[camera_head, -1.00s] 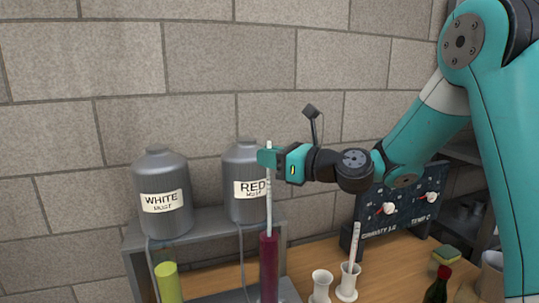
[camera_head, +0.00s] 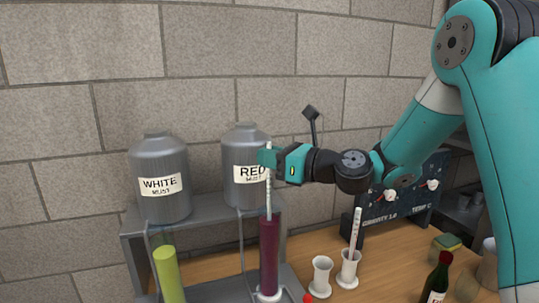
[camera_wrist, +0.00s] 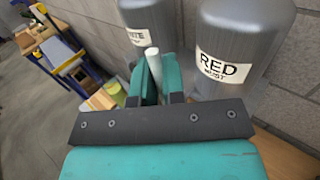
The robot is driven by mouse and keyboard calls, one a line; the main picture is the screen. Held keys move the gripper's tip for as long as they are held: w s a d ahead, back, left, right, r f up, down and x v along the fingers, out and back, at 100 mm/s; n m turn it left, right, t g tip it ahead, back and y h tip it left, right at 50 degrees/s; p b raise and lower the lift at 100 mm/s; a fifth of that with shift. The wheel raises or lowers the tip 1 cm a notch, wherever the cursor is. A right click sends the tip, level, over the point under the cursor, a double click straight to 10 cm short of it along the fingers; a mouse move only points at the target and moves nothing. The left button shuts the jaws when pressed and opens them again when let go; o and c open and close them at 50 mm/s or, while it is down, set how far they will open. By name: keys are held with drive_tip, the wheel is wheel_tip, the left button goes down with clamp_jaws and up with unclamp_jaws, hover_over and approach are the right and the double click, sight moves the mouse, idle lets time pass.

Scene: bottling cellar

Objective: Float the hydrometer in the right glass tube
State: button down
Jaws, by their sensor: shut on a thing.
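My gripper (camera_head: 268,157) is shut on the upper part of a thin pale hydrometer (camera_head: 268,192), which hangs nearly upright. The hydrometer's lower end meets the mouth of the right glass tube (camera_head: 269,256), filled with dark red liquid. Its bottom part is hidden, seemingly inside the tube. In the wrist view the pale hydrometer top (camera_wrist: 154,66) stands between my teal fingers. The left glass tube (camera_head: 169,275), filled with yellow-green liquid, stands apart to the left.
Grey tanks marked WHITE (camera_head: 160,208) and RED (camera_head: 246,200) stand on a shelf behind the tubes. An empty white holder (camera_head: 321,276), another holding a pale stick (camera_head: 356,228), and a dark bottle (camera_head: 436,281) are at right. A dark gauge panel (camera_head: 392,208) stands behind.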

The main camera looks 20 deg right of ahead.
sight(269, 172)
drive_tip(key=shift+f+b, duration=1.15)
drive_tip(key=shift+f, duration=0.75)
